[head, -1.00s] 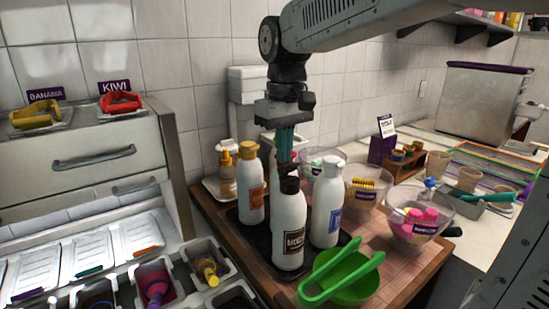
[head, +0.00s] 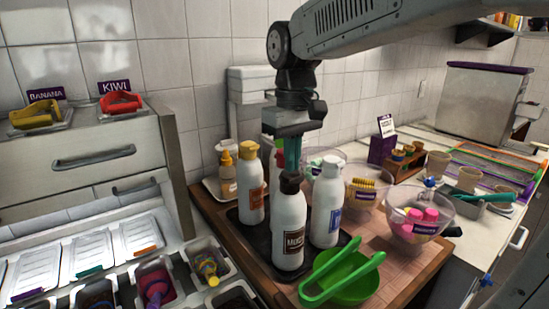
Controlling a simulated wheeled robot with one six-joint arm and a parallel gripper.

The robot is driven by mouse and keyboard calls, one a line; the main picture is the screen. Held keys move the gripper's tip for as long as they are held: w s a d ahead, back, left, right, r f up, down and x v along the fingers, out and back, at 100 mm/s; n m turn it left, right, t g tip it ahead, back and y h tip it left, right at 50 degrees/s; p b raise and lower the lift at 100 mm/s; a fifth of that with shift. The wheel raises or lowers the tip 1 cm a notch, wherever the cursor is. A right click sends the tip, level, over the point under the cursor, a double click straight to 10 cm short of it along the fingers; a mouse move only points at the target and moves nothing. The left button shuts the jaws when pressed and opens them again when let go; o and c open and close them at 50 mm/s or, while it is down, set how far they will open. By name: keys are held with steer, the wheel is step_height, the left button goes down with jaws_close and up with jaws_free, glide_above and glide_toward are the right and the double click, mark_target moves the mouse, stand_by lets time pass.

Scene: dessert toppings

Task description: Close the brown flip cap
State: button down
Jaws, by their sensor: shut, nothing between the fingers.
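The bottle with the brown cap (head: 290,184) stands upright at the front of a black tray (head: 250,241). Its body (head: 289,225) is white with a dark brown label. My gripper (head: 291,166) points down with its teal fingers shut and empty. The fingertips are at or just above the brown cap; I cannot tell whether they touch it. The cap looks dark and small, and I cannot make out whether its lid is open or closed.
White bottles with a yellow cap (head: 250,190) and a white cap (head: 327,205) stand close on both sides. Another bottle is partly hidden behind. A green bowl with tongs (head: 345,280) sits at front right. Clear topping bowls (head: 416,216) stand further right.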

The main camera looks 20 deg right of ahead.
step_height(320, 180, up, 8)
stand_by(0.5)
stand_by(0.4)
steer(key=shift+m, duration=0.4)
steer(key=f, duration=0.1)
steer(key=s+f, duration=0.1)
steer(key=f, duration=0.1)
steer(key=s+f, duration=0.1)
steer(key=shift+s+d+f, duration=0.1)
steer(key=shift+f, duration=0.1)
steer(key=s+f, duration=0.5)
steer(key=s, duration=0.3)
steer(key=s+d+f+m+t, duration=0.1)
steer(key=s+f, duration=0.5)
steer(key=s, duration=0.3)
steer(key=shift+f, duration=0.3)
steer(key=shift+s+d, duration=0.1)
